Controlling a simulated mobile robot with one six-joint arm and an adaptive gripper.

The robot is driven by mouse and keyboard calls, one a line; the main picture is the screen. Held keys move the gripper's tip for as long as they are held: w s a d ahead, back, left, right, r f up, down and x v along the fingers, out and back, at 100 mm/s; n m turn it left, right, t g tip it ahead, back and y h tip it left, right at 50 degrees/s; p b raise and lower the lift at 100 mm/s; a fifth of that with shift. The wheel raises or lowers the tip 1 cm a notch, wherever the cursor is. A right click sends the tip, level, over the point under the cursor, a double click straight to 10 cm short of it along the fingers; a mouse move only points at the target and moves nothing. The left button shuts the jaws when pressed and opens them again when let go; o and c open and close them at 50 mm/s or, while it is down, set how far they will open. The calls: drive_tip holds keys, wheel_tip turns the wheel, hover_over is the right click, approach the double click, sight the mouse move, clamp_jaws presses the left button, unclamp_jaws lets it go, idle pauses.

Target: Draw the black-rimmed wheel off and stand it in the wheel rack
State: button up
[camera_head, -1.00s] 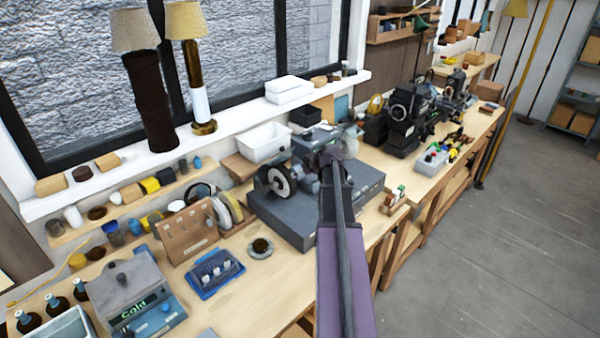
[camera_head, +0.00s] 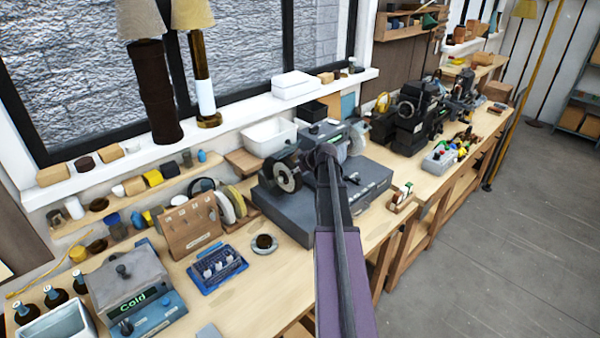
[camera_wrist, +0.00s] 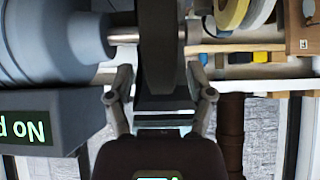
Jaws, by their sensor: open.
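The black-rimmed wheel (camera_head: 286,176) has a pale face and sits on the left end of the grinder on a grey base (camera_head: 282,216). In the wrist view the wheel (camera_wrist: 161,50) shows edge-on as a dark band, with a metal shaft (camera_wrist: 123,36) joining it to the rounded grey motor housing (camera_wrist: 50,40). My gripper (camera_wrist: 161,92) is open, one finger on each side of the wheel's edge, with gaps visible. In the head view my arm hides the gripper.
A blue tray (camera_head: 217,268) and a small dark-centred dish (camera_head: 263,246) lie before the rack. A white bin (camera_head: 270,137) stands behind the grinder. A control box with green "Cold" text (camera_head: 130,290) is at front left. Bench space between dish and grinder base is clear.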

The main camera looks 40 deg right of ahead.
drive_tip(key=shift+w+f+b, duration=0.35)
drive_tip(key=shift+w+f, duration=0.15)
drive_tip(key=c, duration=0.9)
